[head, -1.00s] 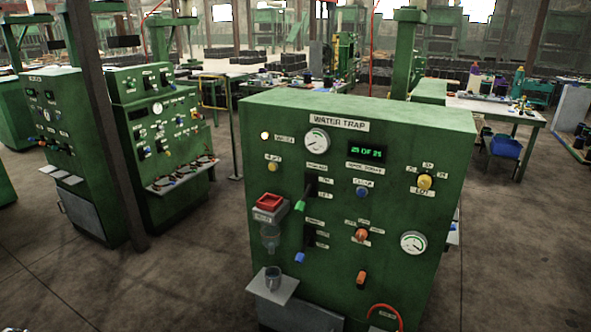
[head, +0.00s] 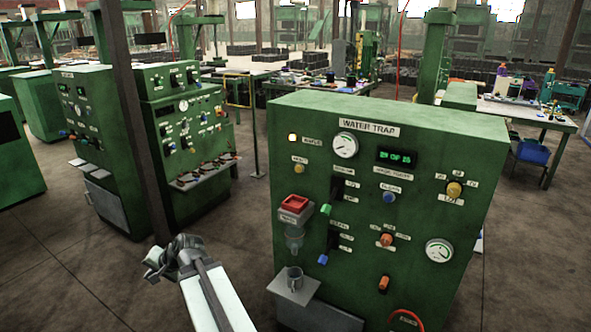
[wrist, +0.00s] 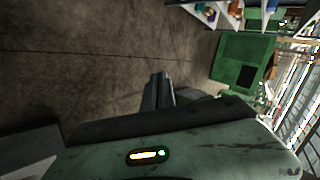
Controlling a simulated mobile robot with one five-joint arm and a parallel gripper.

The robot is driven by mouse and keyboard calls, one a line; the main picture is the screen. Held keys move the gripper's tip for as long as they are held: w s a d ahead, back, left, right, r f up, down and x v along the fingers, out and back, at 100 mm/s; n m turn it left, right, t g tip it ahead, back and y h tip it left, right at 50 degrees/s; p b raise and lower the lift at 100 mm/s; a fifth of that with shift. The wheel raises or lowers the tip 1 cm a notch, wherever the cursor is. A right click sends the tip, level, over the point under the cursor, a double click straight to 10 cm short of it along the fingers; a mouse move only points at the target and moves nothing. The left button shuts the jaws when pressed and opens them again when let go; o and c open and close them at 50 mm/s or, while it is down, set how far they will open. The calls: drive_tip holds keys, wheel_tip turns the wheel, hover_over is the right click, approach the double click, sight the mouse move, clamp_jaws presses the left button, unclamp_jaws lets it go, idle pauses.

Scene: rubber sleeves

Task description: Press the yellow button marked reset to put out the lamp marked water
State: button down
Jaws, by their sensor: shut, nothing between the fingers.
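The green WATER TRAP panel (head: 350,285) stands right of centre in the head view. Its small round lamp (head: 292,137), with a label beside it, glows pale yellow at the upper left. The yellow button (head: 299,169) sits just below the lamp, under a small label too blurred to read surely. My gripper (head: 160,262) is at lower left in the head view, left of the panel and apart from it, lower than the button. In the wrist view my shut, empty gripper (wrist: 158,90) points over bare floor; neither button nor lamp shows there.
A red square button (head: 296,203) and a small shelf with a grey cup (head: 294,278) jut from the panel's lower left. A dark post (head: 130,130) and other green cabinets (head: 105,200) stand at left. Open floor lies between them and the panel.

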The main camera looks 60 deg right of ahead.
sight(299, 169)
drive_tip(key=s+d+r+m+t+h, duration=0.25)
drive_tip(key=d+r+m, duration=0.2)
drive_tip(key=d, duration=0.65)
drive_tip(key=s+d+r+m+t+h+p, duration=0.1)
drive_tip(key=s+d+r+m+h, duration=0.4)
drive_tip(key=d, duration=0.5)
drive_tip(key=s+d+r+m+t+h, duration=0.15)
drive_tip(key=s+d+r+m, duration=0.35)
drive_tip(key=d, duration=0.6)
drive_tip(key=s+d+r+m+g+h, duration=0.2)
drive_tip(key=s+d+m+h, duration=0.3)
drive_tip(key=s+d+m, duration=0.3)
drive_tip(key=shift+d+p, duration=0.4)
drive_tip(key=shift+d, duration=0.75)
drive_tip(key=shift+d, duration=0.1)
drive_tip(key=d, duration=0.8)
drive_tip(key=shift+d, duration=0.3)
drive_tip(key=shift+s+d, duration=0.1)
drive_tip(key=shift+d, duration=0.05)
drive_tip(key=shift+d, duration=0.25)
